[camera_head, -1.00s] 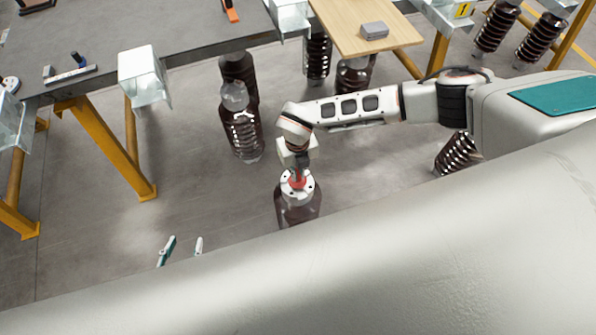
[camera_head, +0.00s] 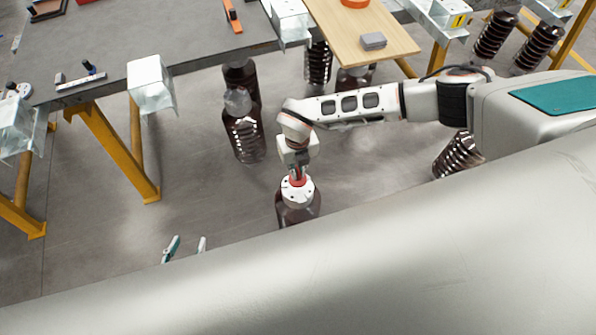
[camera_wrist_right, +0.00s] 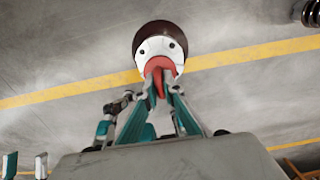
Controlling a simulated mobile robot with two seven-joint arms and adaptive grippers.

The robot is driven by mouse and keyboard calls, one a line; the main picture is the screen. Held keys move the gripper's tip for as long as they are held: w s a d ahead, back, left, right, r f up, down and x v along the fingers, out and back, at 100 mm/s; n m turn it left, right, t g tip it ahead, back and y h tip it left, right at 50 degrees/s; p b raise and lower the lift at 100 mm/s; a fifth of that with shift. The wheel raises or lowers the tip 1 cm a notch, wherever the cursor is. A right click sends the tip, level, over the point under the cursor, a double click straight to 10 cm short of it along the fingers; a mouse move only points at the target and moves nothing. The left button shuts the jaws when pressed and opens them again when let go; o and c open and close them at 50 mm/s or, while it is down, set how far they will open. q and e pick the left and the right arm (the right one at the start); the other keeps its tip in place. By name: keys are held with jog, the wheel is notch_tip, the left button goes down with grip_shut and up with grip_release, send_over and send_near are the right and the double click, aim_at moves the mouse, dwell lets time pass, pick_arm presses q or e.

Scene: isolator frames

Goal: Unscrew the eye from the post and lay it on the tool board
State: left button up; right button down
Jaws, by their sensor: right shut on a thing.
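The post is a dark brown ribbed insulator (camera_head: 297,214) standing upright on the floor, with a white cap (camera_head: 305,188). The red eye (camera_wrist_right: 160,68) is at the middle of the cap; it also shows in the head view (camera_head: 297,180). My right gripper (camera_wrist_right: 161,80) is shut on the eye, its teal fingers on both sides of it. I cannot tell how far the eye is turned out of the cap. The wooden board (camera_head: 340,38), seemingly the tool board, lies at the top right. My left gripper (camera_head: 187,246) shows only two separated fingertips; it is open and empty.
A grey block (camera_head: 373,40) lies on the wooden board, with an orange-red ring (camera_head: 355,2) at its far edge. A grey table (camera_head: 165,35) on yellow legs holds several tools. Other brown insulators (camera_head: 246,138) stand behind the post.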

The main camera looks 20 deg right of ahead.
aim_at(298, 169)
jog(key=shift+r+p, duration=1.5)
jog(key=shift+r, duration=0.35)
pick_arm(q)
jog(key=r, duration=0.4)
jog(key=shift+w+r, duration=0.15)
jog(key=shift+w, duration=0.25)
